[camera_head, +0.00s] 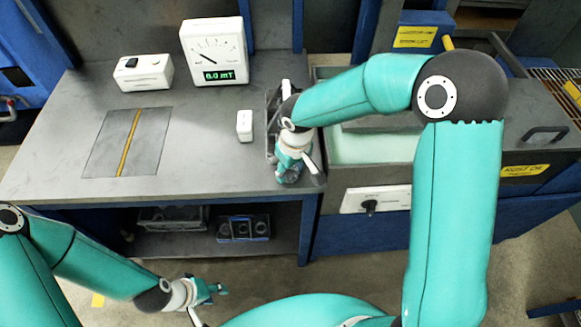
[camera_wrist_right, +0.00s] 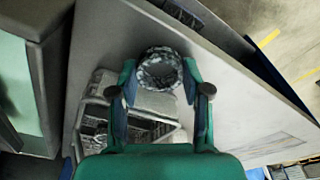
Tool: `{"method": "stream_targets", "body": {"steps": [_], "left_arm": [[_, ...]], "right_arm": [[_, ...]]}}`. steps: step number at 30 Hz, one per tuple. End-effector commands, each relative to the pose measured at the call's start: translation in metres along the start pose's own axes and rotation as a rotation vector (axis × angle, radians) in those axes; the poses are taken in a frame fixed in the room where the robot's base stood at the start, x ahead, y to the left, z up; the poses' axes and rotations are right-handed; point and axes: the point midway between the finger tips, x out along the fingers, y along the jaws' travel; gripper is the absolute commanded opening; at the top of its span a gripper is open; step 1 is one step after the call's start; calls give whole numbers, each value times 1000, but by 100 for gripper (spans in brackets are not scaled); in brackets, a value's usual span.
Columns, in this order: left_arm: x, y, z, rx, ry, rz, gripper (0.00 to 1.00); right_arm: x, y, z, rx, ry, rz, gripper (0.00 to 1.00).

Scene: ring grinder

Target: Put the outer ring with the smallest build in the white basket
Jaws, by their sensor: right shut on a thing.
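In the right wrist view, a dark, mottled ring (camera_wrist_right: 160,68) sits between the fingertips of my right gripper (camera_wrist_right: 160,88). The gripper is shut on it. In the head view my right gripper (camera_head: 291,172) is low over the right end of the grey table, and the ring is mostly hidden there. A pale grey-white basket-like container (camera_wrist_right: 155,103) lies just below the gripper in the wrist view. The arm largely covers it in the head view. My left gripper (camera_head: 217,290) is in front of the table, low down; its finger opening is unclear.
On the table (camera_head: 210,150) stand a meter (camera_head: 215,50) reading 0.0 mT, a white switch box (camera_head: 143,73) and a small white block (camera_head: 244,126). A blue bin (camera_head: 243,228) with rings and a grey container (camera_head: 172,217) are on the lower shelf. The table's middle is clear.

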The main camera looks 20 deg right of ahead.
Motion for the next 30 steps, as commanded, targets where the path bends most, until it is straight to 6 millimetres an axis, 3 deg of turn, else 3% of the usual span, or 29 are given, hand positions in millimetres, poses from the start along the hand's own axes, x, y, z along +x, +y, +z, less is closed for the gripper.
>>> {"method": "stream_targets", "body": {"steps": [7,8,9,22,30], "left_arm": [[4,-1,0,0,0,0,40],[2,-1,0,0,0,0,40],[2,-1,0,0,0,0,40],[0,0,0,0,0,0,40],[4,-1,0,0,0,0,40]], "right_arm": [[3,0,0,0,1,0,6],[1,0,0,0,1,0,53],[1,0,0,0,1,0,58],[-4,0,-1,1,3,1,58],[-48,0,-2,0,8,2,58]]}}
